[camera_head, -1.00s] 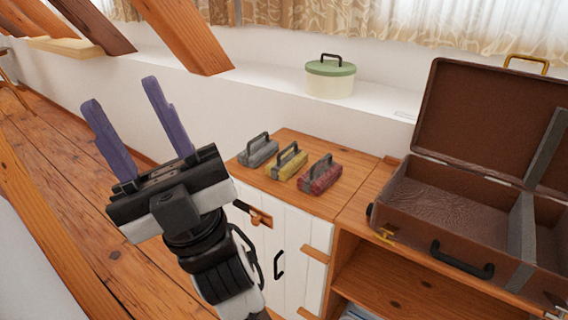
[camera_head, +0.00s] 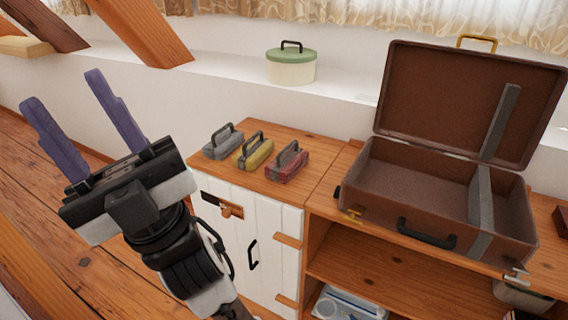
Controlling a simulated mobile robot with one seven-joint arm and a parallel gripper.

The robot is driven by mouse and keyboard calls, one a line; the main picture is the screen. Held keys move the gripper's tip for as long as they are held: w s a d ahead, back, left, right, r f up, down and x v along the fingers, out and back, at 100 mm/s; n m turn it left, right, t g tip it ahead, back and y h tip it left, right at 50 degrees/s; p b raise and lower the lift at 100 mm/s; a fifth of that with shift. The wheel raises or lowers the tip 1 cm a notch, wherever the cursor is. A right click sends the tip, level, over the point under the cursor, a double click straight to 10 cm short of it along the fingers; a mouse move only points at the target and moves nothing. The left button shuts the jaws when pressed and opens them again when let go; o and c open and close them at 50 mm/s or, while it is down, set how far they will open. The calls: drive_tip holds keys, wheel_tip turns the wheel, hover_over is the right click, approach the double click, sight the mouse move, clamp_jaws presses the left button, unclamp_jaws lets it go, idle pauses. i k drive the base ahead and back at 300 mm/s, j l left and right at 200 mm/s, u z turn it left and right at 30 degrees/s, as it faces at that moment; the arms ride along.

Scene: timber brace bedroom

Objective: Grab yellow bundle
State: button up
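The yellow bundle (camera_head: 257,154) lies on the wooden top of a white-doored cabinet, with a dark handle on its upper side. It sits between a grey bundle (camera_head: 223,145) on its left and a red bundle (camera_head: 288,164) on its right, each with a similar handle. My gripper (camera_head: 75,115) is at the left of the view, raised, with its two purple fingers spread wide apart. Nothing is between the fingers. It is left of the cabinet top and apart from all three bundles.
An open brown suitcase (camera_head: 410,212) stands on the wooden cabinet to the right. A cream pot with a green lid (camera_head: 291,67) stands on the white ledge behind. A sloping timber brace (camera_head: 148,32) comes down at upper left. The cabinet top (camera_head: 318,186) has bare wood around the bundles.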

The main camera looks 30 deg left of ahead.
sight(256, 149)
drive_tip(key=u, duration=1.3)
drive_tip(key=i+l+u, duration=0.45)
drive_tip(key=i+l, duration=0.55)
drive_tip(key=i, duration=0.1)
